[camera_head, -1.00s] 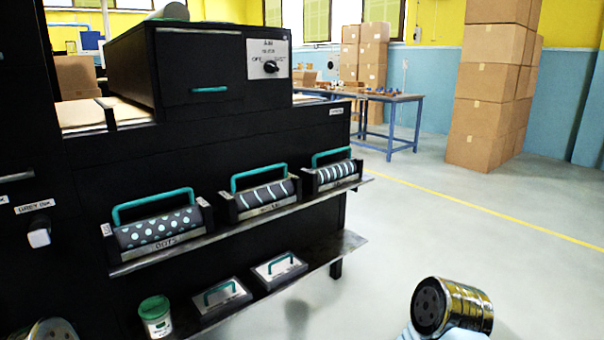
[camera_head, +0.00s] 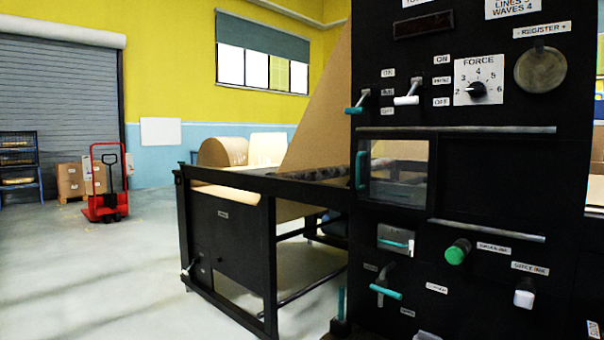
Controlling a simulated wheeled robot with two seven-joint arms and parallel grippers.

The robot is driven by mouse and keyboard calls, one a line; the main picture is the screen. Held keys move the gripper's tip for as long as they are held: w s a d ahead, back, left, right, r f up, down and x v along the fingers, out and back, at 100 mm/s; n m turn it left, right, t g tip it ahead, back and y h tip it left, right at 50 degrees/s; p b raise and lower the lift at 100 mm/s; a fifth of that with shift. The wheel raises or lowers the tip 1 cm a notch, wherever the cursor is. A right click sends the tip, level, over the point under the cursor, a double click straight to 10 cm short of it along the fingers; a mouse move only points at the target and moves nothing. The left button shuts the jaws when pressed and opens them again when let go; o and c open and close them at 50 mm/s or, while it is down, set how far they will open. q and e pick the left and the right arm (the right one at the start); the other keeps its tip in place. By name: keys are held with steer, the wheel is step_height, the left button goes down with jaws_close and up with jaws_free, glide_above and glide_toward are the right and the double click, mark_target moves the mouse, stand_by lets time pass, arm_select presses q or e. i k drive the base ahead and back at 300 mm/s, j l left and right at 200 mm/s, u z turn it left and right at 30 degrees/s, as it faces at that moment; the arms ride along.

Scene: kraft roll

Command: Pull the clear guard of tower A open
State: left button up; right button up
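A clear guard (camera_head: 398,172) with an upright teal handle (camera_head: 361,170) on its left edge sits in the black machine front. It covers a window-like opening through which pale and brown shapes show. It stands at the left end between an upper metal rail (camera_head: 455,130) and a lower metal rail (camera_head: 487,230). A plain black panel (camera_head: 484,179) is to its right. No label in view tells me which tower this is. Neither of my grippers is in view.
Above the guard are two levers (camera_head: 407,94) and a force dial (camera_head: 478,91). Below are a green knob (camera_head: 458,252), a white knob (camera_head: 524,293) and a teal-handled crank (camera_head: 384,289). A black frame (camera_head: 228,239) juts out left. Open floor (camera_head: 95,270) and a red pallet truck (camera_head: 103,192) lie beyond.

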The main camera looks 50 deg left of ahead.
mark_target(357, 138)
steer(key=u, duration=1)
